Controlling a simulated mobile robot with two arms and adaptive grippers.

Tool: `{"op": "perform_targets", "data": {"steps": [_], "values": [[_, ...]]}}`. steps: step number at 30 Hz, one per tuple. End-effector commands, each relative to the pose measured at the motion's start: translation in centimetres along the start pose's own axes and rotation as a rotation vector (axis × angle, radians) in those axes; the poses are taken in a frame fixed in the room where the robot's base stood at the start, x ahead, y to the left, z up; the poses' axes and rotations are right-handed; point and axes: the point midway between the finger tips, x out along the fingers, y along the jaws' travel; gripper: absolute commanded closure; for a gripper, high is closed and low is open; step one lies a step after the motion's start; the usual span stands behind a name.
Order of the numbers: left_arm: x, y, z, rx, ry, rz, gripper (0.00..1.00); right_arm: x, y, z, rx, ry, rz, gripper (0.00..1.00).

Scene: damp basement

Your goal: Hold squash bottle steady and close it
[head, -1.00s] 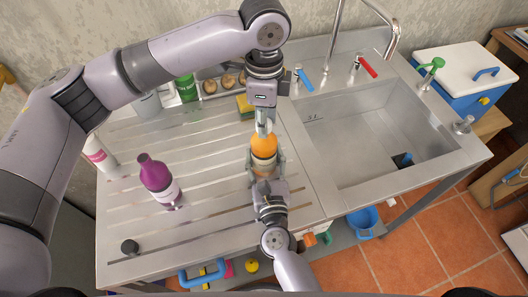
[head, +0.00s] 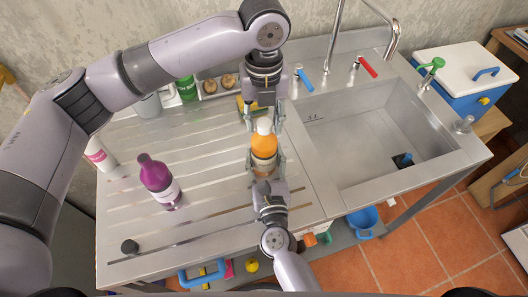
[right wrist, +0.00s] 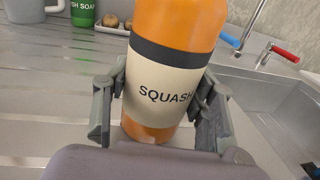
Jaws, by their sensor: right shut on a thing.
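The orange squash bottle (head: 264,143) stands upright on the ribbed metal drainboard, with a white cap (head: 264,125) on its top. In the right wrist view its cream SQUASH label (right wrist: 165,87) faces me; its top is cut off there. My right gripper (head: 265,164) is shut on the bottle's lower part, one finger on each side; the fingers also show in the right wrist view (right wrist: 158,108). My left gripper (head: 264,118) points down over the bottle, open, its fingers apart on both sides of the cap. I cannot tell how tightly the cap sits.
A purple bottle (head: 158,180) and a white bottle (head: 100,154) stand to the left. A dark round cap (head: 130,246) lies at the front left. A green soap bottle (head: 187,88), a tray (head: 214,94) and a sponge (head: 243,106) are behind. The sink basin (head: 375,130) is right.

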Motion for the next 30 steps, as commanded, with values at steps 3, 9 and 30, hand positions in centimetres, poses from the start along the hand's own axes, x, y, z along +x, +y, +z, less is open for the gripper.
{"op": "perform_targets", "data": {"steps": [3, 9, 30], "values": [[0.0, 0.0, 0.0, 0.0, 0.001, 0.0, 0.54, 0.0, 0.0, -0.1, -0.001, 0.001, 0.0, 1.0], [0.0, 0.0, -0.1, 0.0, 0.001, 0.0, 0.54, 0.0, 0.0, -0.1, -0.001, 0.001, 0.0, 1.0], [-4.5, 0.0, -0.1, 0.0, 0.002, 0.001, 0.54, 0.0, 0.0, -0.1, -0.002, 0.001, 0.0, 1.0]]}}
